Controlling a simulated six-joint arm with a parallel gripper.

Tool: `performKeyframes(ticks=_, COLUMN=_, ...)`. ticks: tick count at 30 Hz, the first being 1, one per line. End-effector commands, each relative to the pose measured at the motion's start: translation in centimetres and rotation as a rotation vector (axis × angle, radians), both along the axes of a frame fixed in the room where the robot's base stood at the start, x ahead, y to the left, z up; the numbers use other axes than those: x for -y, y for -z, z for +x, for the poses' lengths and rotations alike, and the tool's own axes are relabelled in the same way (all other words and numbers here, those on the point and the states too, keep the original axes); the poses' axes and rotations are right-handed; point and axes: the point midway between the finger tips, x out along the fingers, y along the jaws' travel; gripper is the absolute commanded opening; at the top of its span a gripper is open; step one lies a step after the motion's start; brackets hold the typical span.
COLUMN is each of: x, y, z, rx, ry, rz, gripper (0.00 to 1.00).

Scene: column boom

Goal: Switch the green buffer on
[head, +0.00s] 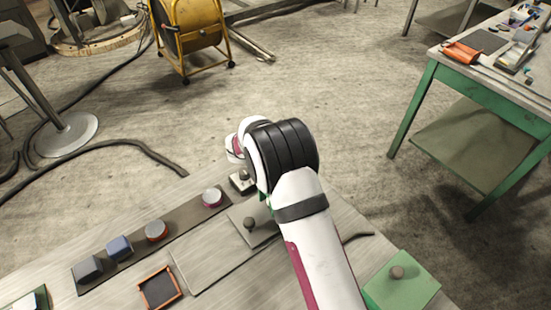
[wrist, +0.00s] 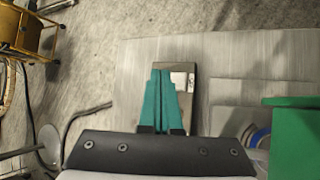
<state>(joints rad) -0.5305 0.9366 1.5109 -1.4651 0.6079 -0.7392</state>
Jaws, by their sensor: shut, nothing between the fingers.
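In the wrist view my gripper (wrist: 161,74) is shut, its two teal fingers together and empty. The fingertips point at a small box with a shiny metal top and dark edge (wrist: 184,68) and overlap part of it; I cannot tell whether they touch. A small box with a dark knob or lever (head: 241,181) shows beside my wrist in the head view. At the right of the wrist view is a green block (wrist: 296,138) beside a blue-and-grey round part (wrist: 258,137), probably the green buffer. My arm hides much of this area in the head view.
A dark strip (head: 185,222) on the bench carries several coloured knobs. A grey plate with a dark knob (head: 250,226), a green plate with a knob (head: 398,276) and an orange-rimmed tray (head: 160,288) are nearby. A green-legged table (head: 470,85) stands apart at right.

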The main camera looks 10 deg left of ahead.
Motion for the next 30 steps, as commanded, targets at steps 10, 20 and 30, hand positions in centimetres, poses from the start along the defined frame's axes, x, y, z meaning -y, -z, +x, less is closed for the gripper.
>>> performKeyframes(ticks=10, x=0.00, y=0.00, z=0.00, rx=0.000, ry=0.000, rz=0.000, gripper=0.00)
performKeyframes(ticks=20, x=0.05, y=0.41, z=-0.04, rx=0.000, ry=-0.001, rz=-0.001, gripper=0.00)
performKeyframes(ticks=30, x=0.11, y=0.84, z=-0.08, rx=0.000, ry=0.000, rz=0.000, gripper=0.00)
